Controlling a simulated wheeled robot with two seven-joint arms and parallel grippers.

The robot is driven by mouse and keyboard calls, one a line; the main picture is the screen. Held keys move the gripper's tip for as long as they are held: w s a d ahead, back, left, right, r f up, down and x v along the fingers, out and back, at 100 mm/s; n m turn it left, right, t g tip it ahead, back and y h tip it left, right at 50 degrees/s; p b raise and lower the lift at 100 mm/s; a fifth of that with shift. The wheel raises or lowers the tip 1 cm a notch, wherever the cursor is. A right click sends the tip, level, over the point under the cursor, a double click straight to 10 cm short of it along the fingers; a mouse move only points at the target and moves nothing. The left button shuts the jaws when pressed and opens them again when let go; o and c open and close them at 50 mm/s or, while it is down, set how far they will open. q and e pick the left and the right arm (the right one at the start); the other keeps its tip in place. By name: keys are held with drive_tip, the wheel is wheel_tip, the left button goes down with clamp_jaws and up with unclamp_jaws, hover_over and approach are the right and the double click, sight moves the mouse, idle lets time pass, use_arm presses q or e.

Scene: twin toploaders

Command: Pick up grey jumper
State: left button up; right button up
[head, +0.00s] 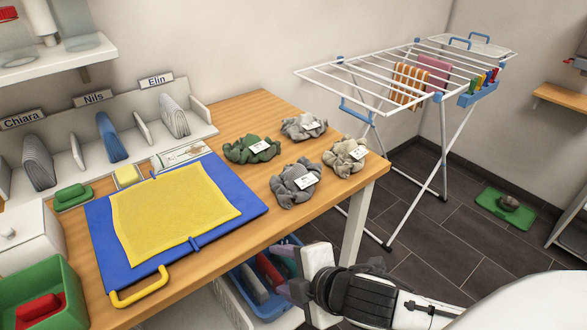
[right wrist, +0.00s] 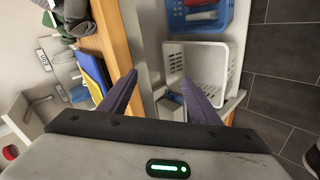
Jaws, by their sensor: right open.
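Several crumpled garments with white tags lie on the right part of the wooden table. One is a blue-grey garment (head: 291,190) near the front edge, one a lighter grey garment (head: 296,131) at the back, one a beige-grey garment (head: 341,165) near the right corner, and one a dark green garment (head: 240,151). I cannot tell for certain which grey one is the jumper. My right gripper (head: 284,288) is open and empty, in front of and below the table edge, apart from the garments. Its purple fingers show spread in the right wrist view (right wrist: 160,98). My left gripper is out of view.
A blue folding board (head: 252,203) with a yellow cloth (head: 175,210) covers the table's middle. A blue basket (head: 248,303) stands below the table, near my right gripper. A white drying rack (head: 376,128) stands right of the table. A white basket (right wrist: 210,65) shows below.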

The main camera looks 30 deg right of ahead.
drive_tip(key=w+d+r+n+t, duration=0.3)
drive_tip(key=w+d+r+n, duration=0.2)
drive_tip(key=r+n, duration=0.55)
drive_tip(key=n, duration=1)
approach(297, 164)
drive_tip(key=shift+t, duration=0.3)
drive_tip(key=x, duration=0.2)
drive_tip(key=p+x, duration=0.1)
drive_tip(key=x, duration=0.2)
drive_tip(key=shift+s+a+f, duration=0.1)
drive_tip(key=shift+a+f, duration=0.1)
drive_tip(key=shift+a, duration=0.05)
drive_tip(key=x, duration=0.2)
drive_tip(key=p+x, duration=0.1)
drive_tip(key=x, duration=0.1)
drive_tip(key=shift+d, duration=0.25)
drive_tip(key=shift+w+f, duration=0.35)
drive_tip(key=shift+w, duration=0.2)
clamp_jaws()
